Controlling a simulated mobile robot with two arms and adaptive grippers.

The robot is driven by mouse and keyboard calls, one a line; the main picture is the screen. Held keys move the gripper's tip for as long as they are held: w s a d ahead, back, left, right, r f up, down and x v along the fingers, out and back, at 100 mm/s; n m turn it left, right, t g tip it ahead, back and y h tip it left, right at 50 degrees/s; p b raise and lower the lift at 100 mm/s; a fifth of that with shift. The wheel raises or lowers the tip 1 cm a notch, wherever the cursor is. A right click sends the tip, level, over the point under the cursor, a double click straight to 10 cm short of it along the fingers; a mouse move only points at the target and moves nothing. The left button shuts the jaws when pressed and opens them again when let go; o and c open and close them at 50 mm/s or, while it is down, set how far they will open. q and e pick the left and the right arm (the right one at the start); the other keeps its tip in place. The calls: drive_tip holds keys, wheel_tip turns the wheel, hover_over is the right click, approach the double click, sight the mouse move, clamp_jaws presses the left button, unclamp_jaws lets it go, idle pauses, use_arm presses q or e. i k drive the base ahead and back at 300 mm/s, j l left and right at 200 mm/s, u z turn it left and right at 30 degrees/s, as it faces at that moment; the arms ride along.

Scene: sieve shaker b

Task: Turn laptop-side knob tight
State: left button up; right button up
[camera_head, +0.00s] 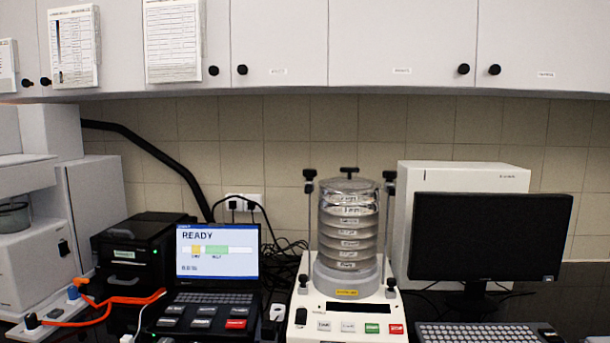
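The sieve shaker (346,310) stands at the middle of the bench, with a stack of round metal sieves (347,225) on it under a clear-looking lid. A thin rod rises on each side of the stack. The laptop-side knob (309,174) is the black knob on top of the left rod, on the side of the laptop (217,252). A black clamp piece sits just below it. Another black knob (390,175) tops the right rod, and a black T-shaped knob (348,170) is above the lid's centre. Whether the knobs are tight cannot be seen. Neither gripper shows.
The laptop screen reads READY. A monitor (490,236) and keyboard (477,333) stand right of the shaker, with a white box (463,175) behind. A black device (140,247), orange cable (103,306) and white machine are at left. Cabinets (400,45) hang above; the space above the sieves is clear.

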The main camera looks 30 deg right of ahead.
sight(310, 173)
drive_tip(key=z, duration=0.3)
drive_tip(key=i+l+z, duration=0.15)
drive_tip(key=z, duration=0.2)
drive_tip(key=i+l+z, duration=0.1)
drive_tip(key=i+z, duration=0.35)
drive_tip(key=z, duration=0.25)
